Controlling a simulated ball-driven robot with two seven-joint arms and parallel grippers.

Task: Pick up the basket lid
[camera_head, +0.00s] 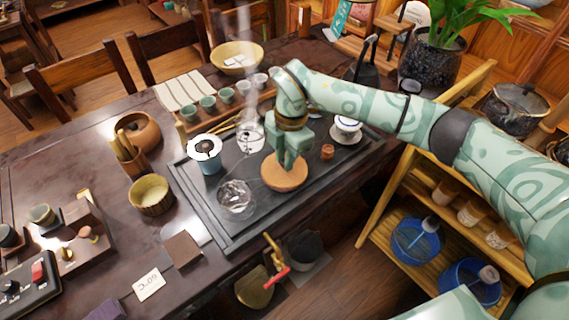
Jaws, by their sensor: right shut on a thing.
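My right gripper (290,158) points down over the black tea tray, with its arm coming in from the right. It is shut on a round, flat tan disc that looks like the basket lid (283,178). The fingers hide the lid's grip point. I cannot tell whether the lid touches the tray or hangs just above it. A small woven basket (152,195) stands open on the dark table, left of the tray. My left gripper is not in view.
The black tray (228,238) also bears a blue-white cup (205,155), glass vessels (235,197), a white lidded bowl (346,130) and a small brown cup (327,152). Green cups (208,105) stand behind. A wooden shelf (385,205) stands close at the right.

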